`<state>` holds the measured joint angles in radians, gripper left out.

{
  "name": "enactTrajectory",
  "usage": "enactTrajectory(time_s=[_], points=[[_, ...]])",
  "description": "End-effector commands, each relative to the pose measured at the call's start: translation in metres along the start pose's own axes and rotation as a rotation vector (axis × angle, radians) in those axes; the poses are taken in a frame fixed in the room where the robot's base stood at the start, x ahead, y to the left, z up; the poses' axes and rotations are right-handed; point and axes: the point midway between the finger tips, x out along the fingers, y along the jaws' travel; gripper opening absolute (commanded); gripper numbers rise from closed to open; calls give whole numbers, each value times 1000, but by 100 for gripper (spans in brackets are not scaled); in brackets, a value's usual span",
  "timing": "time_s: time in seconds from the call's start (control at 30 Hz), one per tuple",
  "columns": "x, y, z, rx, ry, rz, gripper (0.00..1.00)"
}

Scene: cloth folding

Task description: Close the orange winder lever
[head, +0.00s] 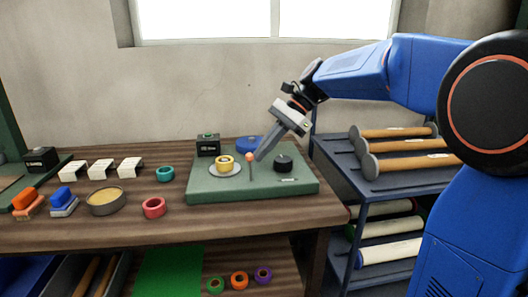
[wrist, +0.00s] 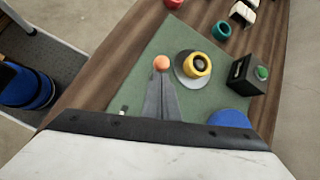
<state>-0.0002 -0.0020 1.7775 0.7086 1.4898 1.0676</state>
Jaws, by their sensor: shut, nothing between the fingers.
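The orange winder lever knob (head: 249,156) sits on a thin upright dark post on the green board (head: 215,193). In the wrist view the orange knob (wrist: 161,62) shows just past the tips of my fingers. My gripper (head: 259,157) points down and left, its tips just right of the knob; it also shows in the wrist view (wrist: 161,78). It is shut and empty. I cannot tell whether the tips touch the knob. The lever's post is hidden behind my fingers in the wrist view.
A yellow ring (head: 225,163) on a grey disc, a black knob (head: 284,163) and a black box with a green button (head: 208,146) surround the lever. A blue round part (head: 248,144) is behind. Red (head: 154,208) and teal (head: 165,174) rings lie left.

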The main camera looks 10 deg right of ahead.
Motion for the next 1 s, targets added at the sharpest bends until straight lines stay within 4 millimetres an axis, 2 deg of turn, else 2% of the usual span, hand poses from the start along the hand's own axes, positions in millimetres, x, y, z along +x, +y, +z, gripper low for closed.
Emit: enactTrajectory(time_s=[0.27,0.8,1.0], points=[[5,-5,10,4,90,38,0],[28,-18,37,40,423,178,0],[26,-17,35,43,417,174,0]])
